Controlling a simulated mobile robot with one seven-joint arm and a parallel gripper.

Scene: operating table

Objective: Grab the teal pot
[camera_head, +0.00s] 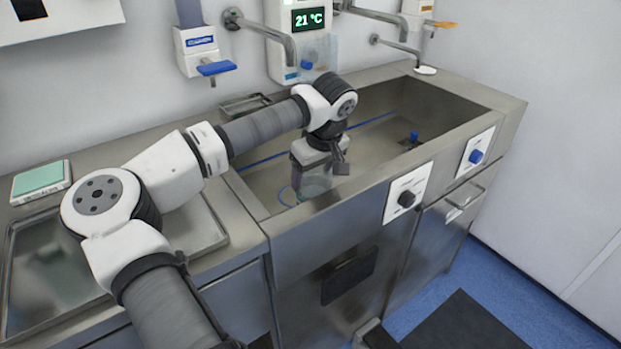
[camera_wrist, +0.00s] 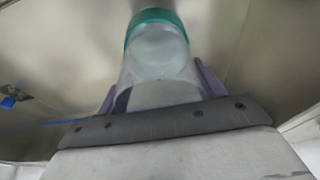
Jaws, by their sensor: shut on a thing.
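The teal pot is a clear container with a teal rim. In the wrist view the teal pot (camera_wrist: 158,58) stands out between the two purple fingers of my gripper (camera_wrist: 155,88), one finger at each side. In the head view my gripper (camera_head: 311,178) reaches down into the left part of the steel sink, shut on the pot (camera_head: 316,186). The pot shows there only as a faint clear shape, partly hidden by the gripper and the sink's front edge. I cannot tell whether its end touches the sink floor.
The steel sink (camera_head: 455,97) has walls around my gripper and a blue item (camera_head: 413,136) on its floor at the right. A faucet (camera_head: 262,29) and dispensers hang above. A steel tray (camera_head: 212,232) and a teal-topped scale (camera_head: 40,181) sit on the left counter.

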